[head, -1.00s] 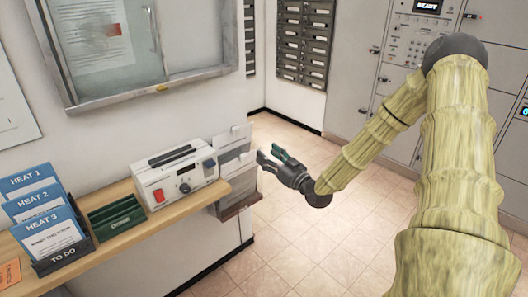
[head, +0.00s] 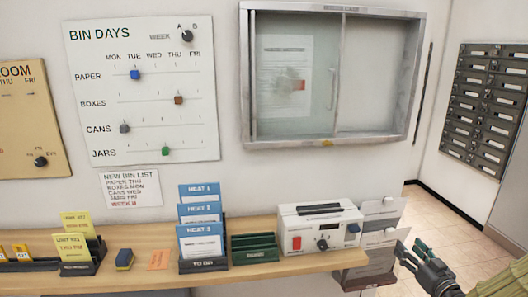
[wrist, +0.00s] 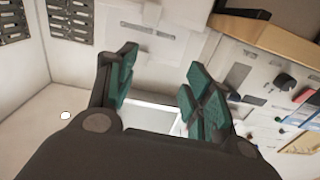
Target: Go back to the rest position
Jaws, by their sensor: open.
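My gripper (head: 414,255) shows at the lower right of the head view, dark with green finger pads. It stands just right of the paper holder at the shelf's end; whether it touches the holder I cannot tell. In the wrist view my gripper (wrist: 155,95) has its two green-padded fingers spread apart, with nothing held between them. My arm's pale yellow-green sleeve enters at the lower right corner of the head view.
A wooden shelf (head: 130,279) carries blue HEAT cards (head: 201,240), a green rack (head: 254,249) and a white device (head: 318,228). A paper holder (head: 381,229) hangs at its end. A glazed cabinet (head: 333,75) and bin-days board (head: 142,90) are on the wall. Tiled floor (head: 440,225) lies clear at right.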

